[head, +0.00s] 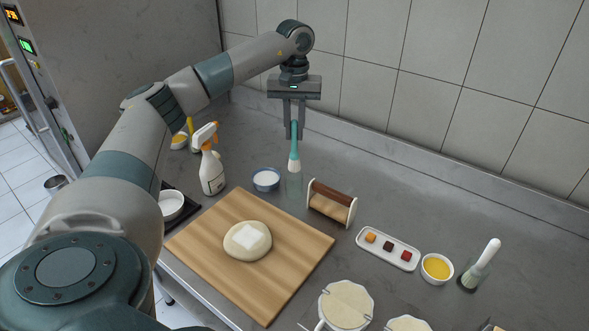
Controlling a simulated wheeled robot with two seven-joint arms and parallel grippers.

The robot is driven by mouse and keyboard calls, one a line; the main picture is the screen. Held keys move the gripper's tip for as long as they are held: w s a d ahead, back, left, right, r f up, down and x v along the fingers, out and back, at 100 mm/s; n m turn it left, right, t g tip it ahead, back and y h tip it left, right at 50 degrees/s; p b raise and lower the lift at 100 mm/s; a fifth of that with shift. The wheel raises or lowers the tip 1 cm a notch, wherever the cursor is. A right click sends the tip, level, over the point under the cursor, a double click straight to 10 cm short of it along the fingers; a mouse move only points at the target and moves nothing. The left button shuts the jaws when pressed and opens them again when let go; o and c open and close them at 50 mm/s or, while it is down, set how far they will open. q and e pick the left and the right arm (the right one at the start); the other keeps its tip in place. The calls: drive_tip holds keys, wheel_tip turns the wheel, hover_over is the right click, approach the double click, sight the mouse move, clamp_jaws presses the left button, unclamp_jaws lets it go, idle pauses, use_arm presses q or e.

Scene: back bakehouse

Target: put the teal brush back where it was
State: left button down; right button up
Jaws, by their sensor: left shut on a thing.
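My left gripper (294,132) is shut on the teal brush (295,142) near the back wall. The brush hangs roughly upright, teal handle up in the jaws and pale bristles down. My right gripper is not in view.
A board (200,235) with dough lies in front. A sweets tray (376,255), yellow bowl (437,268) and white-handled brush (487,255) stand right.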

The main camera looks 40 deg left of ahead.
sight(294, 152)
use_arm(q)
wheel_tip(294, 152, down, 5)
drive_tip(key=shift+s+r+p, duration=0.1)
drive_tip(key=shift+p, duration=0.8)
drive_tip(key=shift+f, duration=0.35)
drive_tip(key=shift+f+p, duration=0.45)
drive_tip(key=shift+f, duration=0.15)
wheel_tip(294, 152, down, 2)
drive_tip(key=shift+f+p, duration=0.25)
drive_tip(key=shift+p, duration=0.15)
